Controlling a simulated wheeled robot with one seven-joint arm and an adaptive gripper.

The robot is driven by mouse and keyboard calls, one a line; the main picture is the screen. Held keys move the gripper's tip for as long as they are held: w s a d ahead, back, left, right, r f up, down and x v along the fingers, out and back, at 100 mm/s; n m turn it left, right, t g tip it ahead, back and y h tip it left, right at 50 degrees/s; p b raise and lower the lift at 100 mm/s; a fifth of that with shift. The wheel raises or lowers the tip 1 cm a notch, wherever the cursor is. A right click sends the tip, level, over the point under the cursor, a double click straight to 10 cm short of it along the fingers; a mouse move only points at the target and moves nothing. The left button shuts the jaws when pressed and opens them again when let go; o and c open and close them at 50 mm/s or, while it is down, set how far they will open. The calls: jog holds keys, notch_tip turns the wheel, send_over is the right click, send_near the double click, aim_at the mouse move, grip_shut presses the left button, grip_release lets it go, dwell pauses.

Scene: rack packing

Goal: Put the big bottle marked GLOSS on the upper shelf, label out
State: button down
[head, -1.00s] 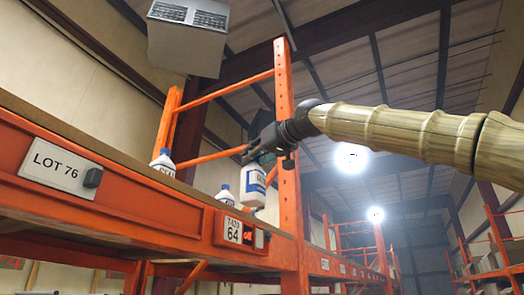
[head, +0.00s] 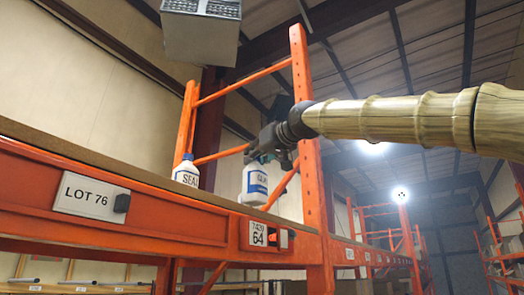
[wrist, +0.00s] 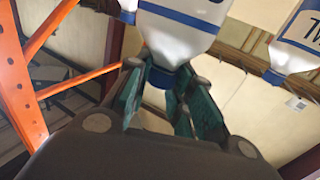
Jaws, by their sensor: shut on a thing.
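The big white bottle with a blue-edged label (head: 255,184) hangs from my gripper (head: 262,155) in the head view. Its label faces the head camera and starts with "GL"; the rest is hard to read. It is roughly upright, above the front beam of the upper shelf (head: 150,182). Its base is near the beam's top edge; I cannot tell whether it touches. In the wrist view the bottle (wrist: 182,35) is close, its neck between my teal fingers (wrist: 168,72), which are shut on it.
A bottle marked "SEA…" (head: 186,172) stands on the shelf to the left. The wrist view shows another labelled bottle (wrist: 295,38) at right. An orange upright (head: 311,150) rises just right of my gripper. A grey box unit (head: 200,40) hangs above.

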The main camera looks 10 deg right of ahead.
jog(key=shift+w+a+f, duration=0.15)
jog(key=shift+w+a, duration=0.1)
jog(key=shift+w, duration=0.25)
jog(key=shift+w+a+f, duration=0.15)
jog(key=shift+w+a, duration=0.05)
jog(key=shift+w, duration=0.3)
jog(key=shift+a+r+p, duration=0.1)
jog(key=shift+a+p, duration=0.2)
jog(key=shift+a, duration=0.2)
jog(key=shift+w+a+f, duration=0.2)
jog(key=shift+w, duration=0.15)
jog(key=shift+w+f, duration=0.15)
jog(key=shift+f, duration=0.2)
jog(key=shift+f+b, duration=0.2)
jog(key=shift+b, duration=0.2)
jog(key=c, duration=1.2)
grip_release()
